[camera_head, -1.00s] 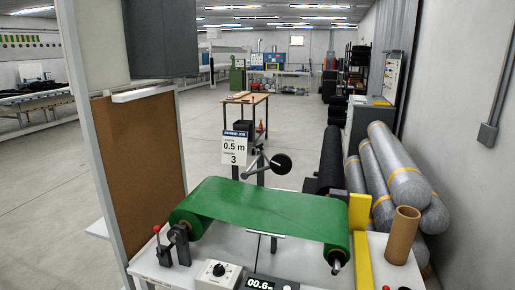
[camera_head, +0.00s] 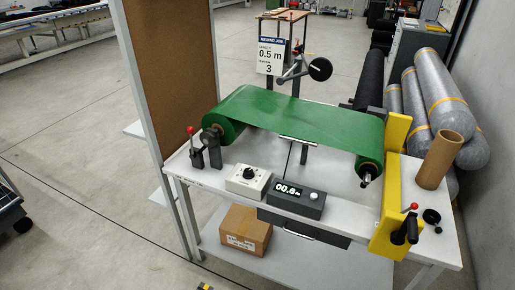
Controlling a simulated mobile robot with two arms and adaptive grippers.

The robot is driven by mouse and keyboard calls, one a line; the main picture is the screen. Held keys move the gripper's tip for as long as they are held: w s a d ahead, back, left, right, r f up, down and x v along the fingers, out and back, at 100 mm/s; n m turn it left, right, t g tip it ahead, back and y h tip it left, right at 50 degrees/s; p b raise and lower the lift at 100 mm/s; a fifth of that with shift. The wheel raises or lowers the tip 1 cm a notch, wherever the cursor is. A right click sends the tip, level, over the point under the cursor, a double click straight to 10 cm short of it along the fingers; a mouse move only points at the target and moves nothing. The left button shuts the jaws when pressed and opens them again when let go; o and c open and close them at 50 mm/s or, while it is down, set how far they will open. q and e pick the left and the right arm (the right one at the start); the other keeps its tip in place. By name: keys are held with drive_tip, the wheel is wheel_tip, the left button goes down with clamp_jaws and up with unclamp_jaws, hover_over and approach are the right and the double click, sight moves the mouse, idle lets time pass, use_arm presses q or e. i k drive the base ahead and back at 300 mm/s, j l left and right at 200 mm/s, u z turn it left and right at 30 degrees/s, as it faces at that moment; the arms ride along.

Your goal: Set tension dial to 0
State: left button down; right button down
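The tension dial is a black knob (camera_head: 247,173) on a white control box (camera_head: 243,185) at the front of the white bench. Its pointer setting is too small to read. A sign (camera_head: 271,57) behind the bench reads "0.5 m" and "3". A green sheet (camera_head: 290,118) spans two rollers behind the boxes.
A red-tipped lever (camera_head: 191,130) stands left of the dial. A yellow frame (camera_head: 389,215) with a crank and a cardboard tube (camera_head: 439,160) are at right. A cardboard box (camera_head: 240,229) sits on the lower shelf. Grey rolls (camera_head: 445,95) lean at the wall. Open floor lies left.

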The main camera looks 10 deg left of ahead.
sight(249, 173)
drive_tip(key=i+l, duration=0.15)
drive_tip(key=i+l+u, duration=0.2)
drive_tip(key=u, duration=0.25)
drive_tip(key=i+l+u, duration=0.1)
drive_tip(key=l+u, duration=0.15)
drive_tip(key=u, duration=0.15)
